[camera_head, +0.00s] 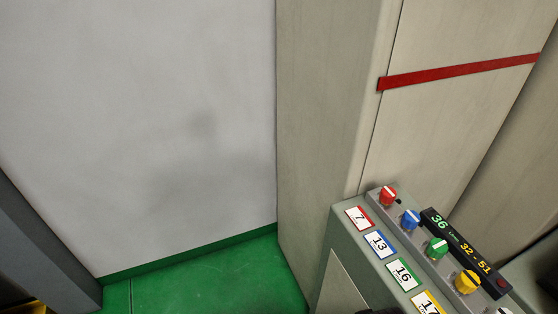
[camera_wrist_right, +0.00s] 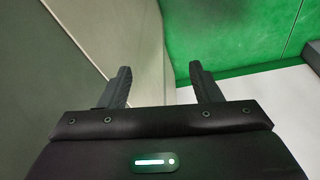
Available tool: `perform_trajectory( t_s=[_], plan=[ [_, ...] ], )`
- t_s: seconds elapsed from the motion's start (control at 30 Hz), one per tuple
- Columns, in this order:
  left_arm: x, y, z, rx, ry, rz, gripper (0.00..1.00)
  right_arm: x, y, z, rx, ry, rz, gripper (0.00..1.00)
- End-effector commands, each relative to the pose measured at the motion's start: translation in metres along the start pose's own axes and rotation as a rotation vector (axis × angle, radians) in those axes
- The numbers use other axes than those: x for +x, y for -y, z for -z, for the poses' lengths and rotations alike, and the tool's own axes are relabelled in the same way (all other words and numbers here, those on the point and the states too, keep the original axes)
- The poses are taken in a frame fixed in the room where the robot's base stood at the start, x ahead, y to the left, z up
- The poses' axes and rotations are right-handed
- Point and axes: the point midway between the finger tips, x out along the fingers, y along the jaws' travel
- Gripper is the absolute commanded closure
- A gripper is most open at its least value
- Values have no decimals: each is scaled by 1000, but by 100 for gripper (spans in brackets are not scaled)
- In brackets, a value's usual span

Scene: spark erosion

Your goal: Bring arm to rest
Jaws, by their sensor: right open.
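My right gripper (camera_wrist_right: 160,88) shows in the right wrist view with its two dark fingers spread apart. Nothing is between the fingers. Beyond them are a beige cabinet side, the green floor and a white wall. In the head view neither gripper can be made out; a small dark shape at the bottom edge, near the console, is too cut off to identify. My left gripper is in neither view.
A grey console (camera_head: 345,240) at the lower right carries red, blue, green and yellow knobs, numbered labels and a display (camera_head: 465,252). A beige cabinet (camera_head: 325,110) with a red stripe stands behind it. A white wall (camera_head: 140,120) and green floor (camera_head: 210,275) lie left.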

Motion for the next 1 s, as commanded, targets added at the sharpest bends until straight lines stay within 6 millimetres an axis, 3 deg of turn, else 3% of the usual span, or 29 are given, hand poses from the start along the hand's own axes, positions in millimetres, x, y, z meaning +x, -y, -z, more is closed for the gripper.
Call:
perform_trajectory(
  t_s=[0.03,0.17,0.27,0.4,0.5,0.6,0.73,0.87,1.0],
  plan=[
    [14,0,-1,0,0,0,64,38,2,-13,-2,16,2,42],
    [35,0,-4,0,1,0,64,120,5,-46,-6,40,5,42],
    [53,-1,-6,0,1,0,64,185,8,-83,-10,62,8,42],
    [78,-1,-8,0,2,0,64,271,11,-149,-17,94,11,42],
    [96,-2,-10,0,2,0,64,322,13,-203,-23,117,14,42],
    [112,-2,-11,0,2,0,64,359,14,-256,-27,137,16,42],
    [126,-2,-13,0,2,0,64,387,15,-311,-33,155,17,42],
    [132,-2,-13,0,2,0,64,397,14,-341,-36,165,18,42],
    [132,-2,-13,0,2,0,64,398,14,-350,-37,167,18,42]
  ],
)
